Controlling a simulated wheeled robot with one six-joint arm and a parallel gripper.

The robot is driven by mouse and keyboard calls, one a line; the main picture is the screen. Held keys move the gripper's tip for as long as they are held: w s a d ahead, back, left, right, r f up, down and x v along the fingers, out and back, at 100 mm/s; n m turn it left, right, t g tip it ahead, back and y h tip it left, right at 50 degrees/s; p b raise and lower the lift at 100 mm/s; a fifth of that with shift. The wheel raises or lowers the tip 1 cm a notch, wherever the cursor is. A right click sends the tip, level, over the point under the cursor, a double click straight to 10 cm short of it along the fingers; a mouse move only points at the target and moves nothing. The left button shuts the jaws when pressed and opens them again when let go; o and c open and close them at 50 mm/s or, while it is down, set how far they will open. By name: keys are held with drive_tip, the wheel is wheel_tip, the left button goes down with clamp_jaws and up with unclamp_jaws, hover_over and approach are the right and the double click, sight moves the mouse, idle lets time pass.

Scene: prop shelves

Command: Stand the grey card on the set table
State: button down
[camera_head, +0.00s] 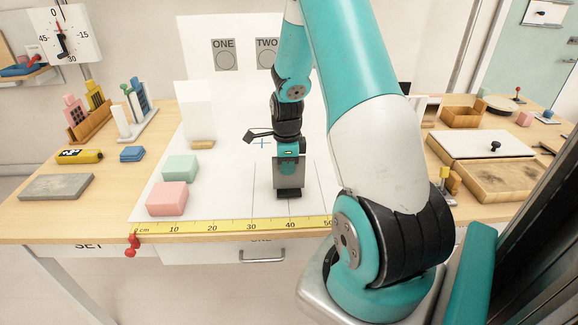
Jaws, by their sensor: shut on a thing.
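My gripper (289,178) points down over the white sheet (225,200) at the middle of the table. It is shut on a grey, upright, plate-like piece, which I take to be the grey card (280,172). A black block-like part shows at its lower end, close to the sheet; I cannot tell whether it touches. The fingers are hard to make out against the card. The table (40,216) has a label reading SET on its front left, partly cut off by the edge.
A pink block (167,199), a green block (181,168) and a small wooden block (203,144) stand left of my gripper. A grey slab (57,187) lies far left. A yellow ruler (210,227) runs along the front edge. Wooden trays (492,182) fill the right.

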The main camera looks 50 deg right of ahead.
drive_tip(key=shift+f, duration=0.35)
drive_tip(key=shift+f, duration=0.1)
drive_tip(key=c, duration=1.2)
unclamp_jaws()
drive_tip(key=shift+c, duration=0.2)
